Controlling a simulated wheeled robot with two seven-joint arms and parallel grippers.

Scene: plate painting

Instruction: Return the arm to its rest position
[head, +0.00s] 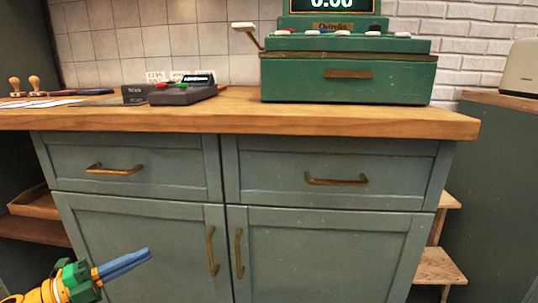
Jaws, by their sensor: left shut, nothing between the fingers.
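My left gripper (124,264) shows at the lower left of the head view, with its blue fingers together and nothing between them. Its yellow and green wrist comes in from the bottom left corner. It is in front of the left door of a grey-green cabinet (325,245), below counter height. I cannot tell how far it is from the door. My right gripper is not in view.
The wooden counter (200,117) holds a green cash register (350,80), a dark card terminal (183,94) and stamps with wooden handles (35,83). Brass handles stick out from the drawers and doors. Wooden steps (438,265) stand right of the cabinet.

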